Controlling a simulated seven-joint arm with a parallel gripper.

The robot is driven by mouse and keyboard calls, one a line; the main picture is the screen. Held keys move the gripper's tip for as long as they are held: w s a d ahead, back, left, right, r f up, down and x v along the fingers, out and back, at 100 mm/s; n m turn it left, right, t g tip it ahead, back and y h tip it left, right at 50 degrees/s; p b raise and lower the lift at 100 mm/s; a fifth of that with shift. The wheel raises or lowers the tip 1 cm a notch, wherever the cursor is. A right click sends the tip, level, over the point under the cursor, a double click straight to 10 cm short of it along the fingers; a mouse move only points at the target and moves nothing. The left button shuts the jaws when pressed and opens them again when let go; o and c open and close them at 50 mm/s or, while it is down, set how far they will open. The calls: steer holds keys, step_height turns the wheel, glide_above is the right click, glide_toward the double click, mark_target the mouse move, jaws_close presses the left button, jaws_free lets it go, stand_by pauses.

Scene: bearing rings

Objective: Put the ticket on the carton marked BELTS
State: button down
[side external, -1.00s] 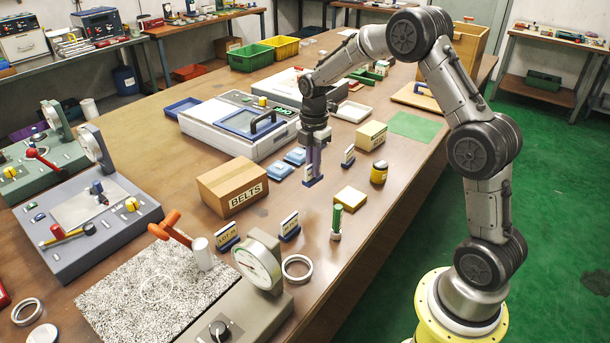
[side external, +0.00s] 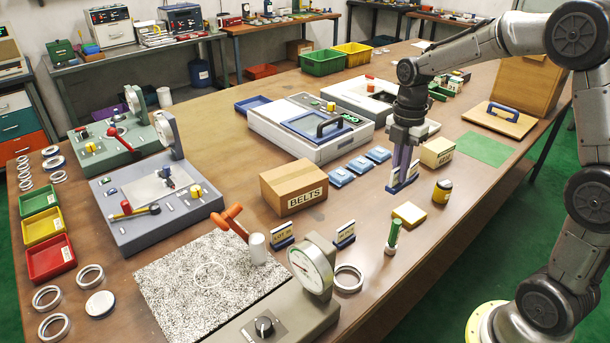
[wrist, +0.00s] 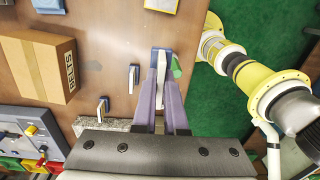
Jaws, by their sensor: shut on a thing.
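The carton marked BELTS (side external: 285,190) is a closed brown box on the bench; it shows at the left in the wrist view (wrist: 38,65). My gripper (side external: 399,170) points down to the right of the carton, apart from it. Its purple fingers (wrist: 160,75) are shut on a small white ticket with a blue foot (wrist: 160,55), also visible at the fingertips in the side view (side external: 394,186). Its print is unreadable and its height above the bench is unclear.
An orange-handled tool (side external: 232,215) is in front of the carton.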

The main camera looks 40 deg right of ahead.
steer(key=w+a+r+n, duration=0.3)
steer(key=w+a+r, duration=0.2)
steer(key=w, duration=0.2)
steer(key=n, duration=0.1)
glide_toward(292, 184)
steer(key=shift+s+a+f, duration=0.15)
steer(key=shift+s+f, duration=0.05)
steer(key=shift+s, duration=0.45)
steer(key=shift+w+f, duration=0.35)
steer(key=shift+f, duration=1.7)
steer(key=shift+f, duration=0.1)
steer(key=c, duration=1)
jaws_free()
